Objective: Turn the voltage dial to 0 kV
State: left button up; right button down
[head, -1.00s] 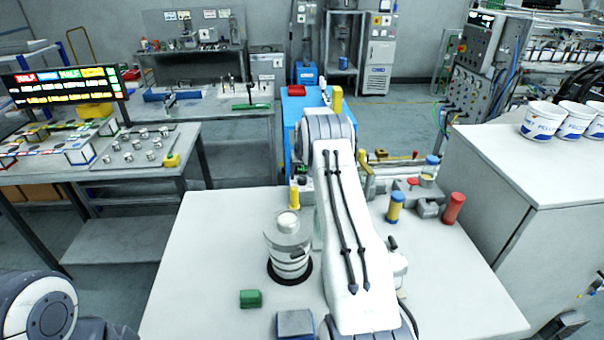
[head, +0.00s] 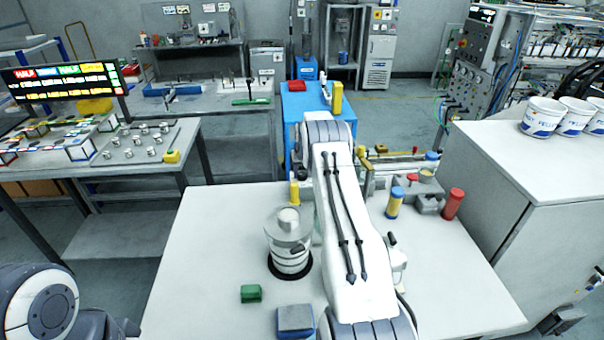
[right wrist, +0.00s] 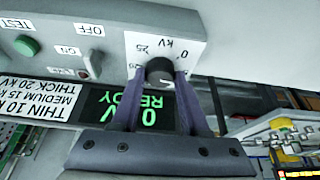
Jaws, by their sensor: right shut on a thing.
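The voltage dial (right wrist: 160,70) is a round black knob on a white plate marked "kV", "0" and "25", upside down in the right wrist view. My right gripper (right wrist: 159,76) is shut on it, one dark finger on each side. The knob's pointer cannot be made out clearly. Beside the plate, a dark display (right wrist: 140,112) shows "0" and "READY" in green letters. In the head view my right arm hides the right gripper and the dial. My left gripper is out of view.
In the wrist view, the panel also carries a green TEST button (right wrist: 26,45) and an ON/OFF switch (right wrist: 90,65). In the head view, a metal cylinder (head: 289,258), a green block (head: 251,293) and a red cylinder (head: 453,204) stand on the white table (head: 205,240).

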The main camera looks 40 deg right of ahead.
jog(key=n+b, duration=0.1)
jog(key=n+y+b, duration=0.1)
jog(key=b, duration=0.1)
jog(key=n+b, duration=0.1)
jog(key=shift+d+f+n+t, duration=0.1)
jog(key=shift+f+n+t, duration=0.15)
jog(key=shift+n+t, duration=0.05)
jog(key=shift+r+n+y+b, duration=0.1)
jog(key=shift+n+y+b, duration=0.4)
jog(key=shift+n+b, duration=0.35)
jog(key=shift+r+n, duration=0.1)
jog(key=shift+n, duration=0.25)
jog(key=shift+d+n+y, duration=0.1)
jog(key=shift+n+y, duration=0.4)
jog(key=shift+n, duration=0.2)
jog(key=shift+r+n, duration=0.1)
jog(key=shift+n, duration=0.5)
jog(key=shift+n+y, duration=0.3)
jog(key=shift+c, duration=2.1)
grip_release()
